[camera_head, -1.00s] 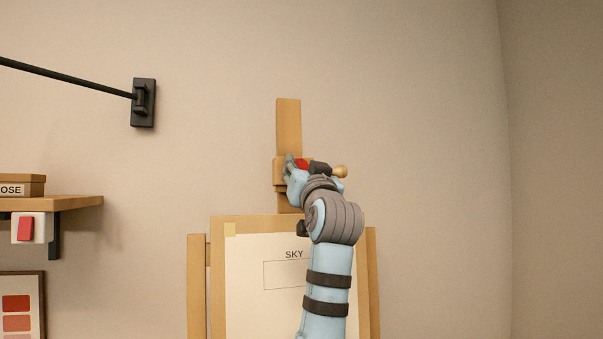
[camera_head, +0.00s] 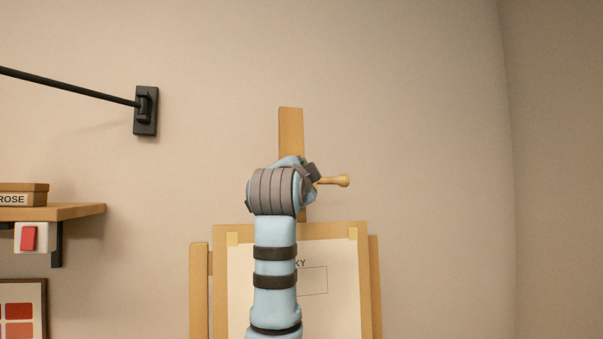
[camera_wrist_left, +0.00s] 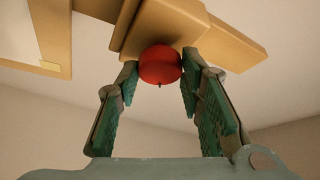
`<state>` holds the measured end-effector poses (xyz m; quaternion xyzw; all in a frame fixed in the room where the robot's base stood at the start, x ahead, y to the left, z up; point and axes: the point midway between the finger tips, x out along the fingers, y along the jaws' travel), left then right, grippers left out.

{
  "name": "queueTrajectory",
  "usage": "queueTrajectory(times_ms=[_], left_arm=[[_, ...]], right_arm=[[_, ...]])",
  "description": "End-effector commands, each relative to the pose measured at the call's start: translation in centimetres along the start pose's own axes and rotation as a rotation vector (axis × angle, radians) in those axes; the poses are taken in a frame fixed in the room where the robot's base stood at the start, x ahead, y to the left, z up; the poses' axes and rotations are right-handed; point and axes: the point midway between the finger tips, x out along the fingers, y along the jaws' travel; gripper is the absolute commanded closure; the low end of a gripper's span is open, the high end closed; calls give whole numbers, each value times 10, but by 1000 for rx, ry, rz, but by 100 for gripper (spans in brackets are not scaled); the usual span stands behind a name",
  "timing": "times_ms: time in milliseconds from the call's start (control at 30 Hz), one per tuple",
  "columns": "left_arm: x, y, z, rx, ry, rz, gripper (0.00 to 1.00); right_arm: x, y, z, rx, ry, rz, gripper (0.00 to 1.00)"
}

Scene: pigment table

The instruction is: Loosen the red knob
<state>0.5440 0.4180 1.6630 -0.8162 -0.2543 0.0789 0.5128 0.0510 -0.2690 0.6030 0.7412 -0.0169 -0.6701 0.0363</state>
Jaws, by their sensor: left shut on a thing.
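The red knob (camera_wrist_left: 160,65) sits on the wooden clamp block (camera_wrist_left: 165,28) of the easel in the left wrist view. My left gripper (camera_wrist_left: 159,76) is shut on the knob, with one green-padded finger on either side of it. In the head view my arm and wrist (camera_head: 276,190) stand in front of the easel's mast (camera_head: 291,130) and hide the knob and the fingers. A wooden handle with a rounded end (camera_head: 336,181) sticks out to the right of the wrist. My right gripper is not in view.
The easel's board holds a taped paper sheet (camera_head: 340,250) below. A shelf (camera_head: 70,211) with a labelled box (camera_head: 22,194) and a red switch (camera_head: 29,238) is at the left. A black wall bracket (camera_head: 146,111) holds a rod. The wall to the right is bare.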

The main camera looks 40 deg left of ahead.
Motion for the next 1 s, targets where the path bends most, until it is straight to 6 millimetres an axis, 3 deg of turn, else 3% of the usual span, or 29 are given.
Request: queueTrajectory(times_ms=[400,1000], left_arm=[[0,-5,-1,224,-1,119,94],[0,-4,0,275,0,145,94]], right_arm=[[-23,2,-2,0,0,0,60],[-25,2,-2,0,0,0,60]])
